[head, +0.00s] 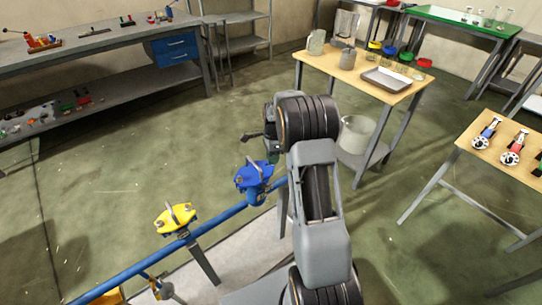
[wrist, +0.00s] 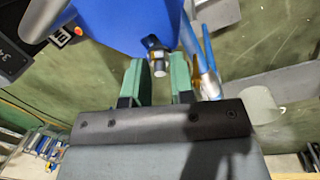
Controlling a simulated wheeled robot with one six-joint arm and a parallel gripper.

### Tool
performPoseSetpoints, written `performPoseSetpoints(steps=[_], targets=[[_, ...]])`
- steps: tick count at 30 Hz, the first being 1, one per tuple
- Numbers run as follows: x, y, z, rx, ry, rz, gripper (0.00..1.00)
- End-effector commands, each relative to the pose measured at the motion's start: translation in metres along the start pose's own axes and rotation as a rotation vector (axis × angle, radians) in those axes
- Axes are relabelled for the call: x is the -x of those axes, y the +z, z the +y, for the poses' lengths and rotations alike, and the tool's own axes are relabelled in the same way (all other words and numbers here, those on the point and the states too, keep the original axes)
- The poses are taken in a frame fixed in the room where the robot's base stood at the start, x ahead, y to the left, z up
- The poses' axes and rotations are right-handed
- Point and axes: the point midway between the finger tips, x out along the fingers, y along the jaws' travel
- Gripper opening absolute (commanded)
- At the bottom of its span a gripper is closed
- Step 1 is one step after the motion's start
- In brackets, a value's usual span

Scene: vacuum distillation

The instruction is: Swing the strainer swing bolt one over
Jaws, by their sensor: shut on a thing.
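The blue strainer (head: 254,178) sits on the blue pipe in the head view, left of my arm. Its blue body (wrist: 125,18) fills the top of the wrist view. A swing bolt (wrist: 158,62), dark with a pale metal end, sticks out below the body, between the two green fingers of my gripper (wrist: 158,80). My gripper is shut on this swing bolt. The exact contact is hard to make out. In the head view my gripper is mostly hidden behind my arm, close to the strainer.
The blue pipe (head: 140,262) runs from lower left to the strainer and carries a yellow fitting (head: 175,219). A wooden table (head: 340,72) stands behind my arm, with a white bucket (head: 355,134) under it. Another table (head: 480,160) is at right. The floor at left is open.

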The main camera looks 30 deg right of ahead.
Motion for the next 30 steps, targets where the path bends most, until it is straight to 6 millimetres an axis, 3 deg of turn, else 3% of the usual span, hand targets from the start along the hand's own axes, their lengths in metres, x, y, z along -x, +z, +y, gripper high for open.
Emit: performPoseSetpoints(steps=[11, 12, 15, 24, 30], targets=[[-0.001, -0.004, -0.001, 0.007, 0.021, -0.056, 0.0], [-0.001, -0.004, -0.001, 0.007, 0.021, -0.056, 0.25], [-0.001, -0.004, -0.001, 0.007, 0.021, -0.056, 0.34], [0.002, -0.004, -0.002, 0.007, 0.019, -0.055, 0.35], [0.029, -0.006, -0.003, 0.006, 0.016, -0.055, 0.35]])
